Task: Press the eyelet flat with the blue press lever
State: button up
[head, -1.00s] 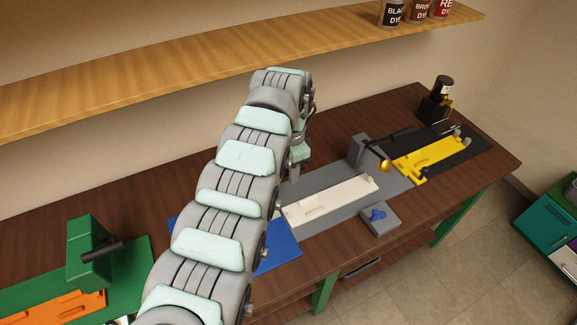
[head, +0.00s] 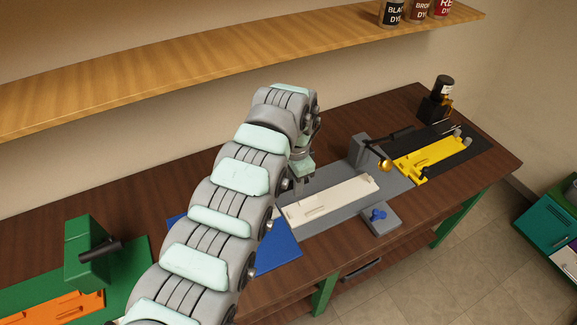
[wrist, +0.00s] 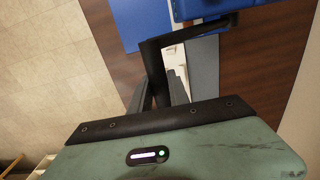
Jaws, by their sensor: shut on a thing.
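My gripper (head: 301,190) is low at the left end of the pale strip (head: 335,198) in the head view. In the wrist view my gripper (wrist: 160,88) is shut, its grey fingers on either side of the black handle of the press lever (wrist: 158,62). The lever bends at the top and runs right to the blue press (wrist: 225,8), which is cut off by the frame's upper edge. My arm hides the blue press in the head view; only part of its blue mat (head: 279,247) shows. I cannot make out the eyelet.
A green press (head: 85,255) with an orange strip (head: 60,308) stands at the left. A grey press (head: 361,150) and a yellow strip (head: 430,158) are to the right. A shelf (head: 220,72) runs above.

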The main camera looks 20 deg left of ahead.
jog(key=s+d+f, duration=0.1)
jog(key=d+f, duration=0.1)
jog(key=f, duration=0.4)
jog(key=s+d+f+b, duration=0.1)
jog(key=s+f, duration=0.1)
jog(key=f, duration=0.5)
jog(key=shift+d, duration=0.35)
dwell(1.5)
jog(key=shift+f, duration=0.1)
dwell(0.3)
jog(key=shift+f, duration=0.35)
dwell(0.4)
jog(key=shift+r, duration=0.1)
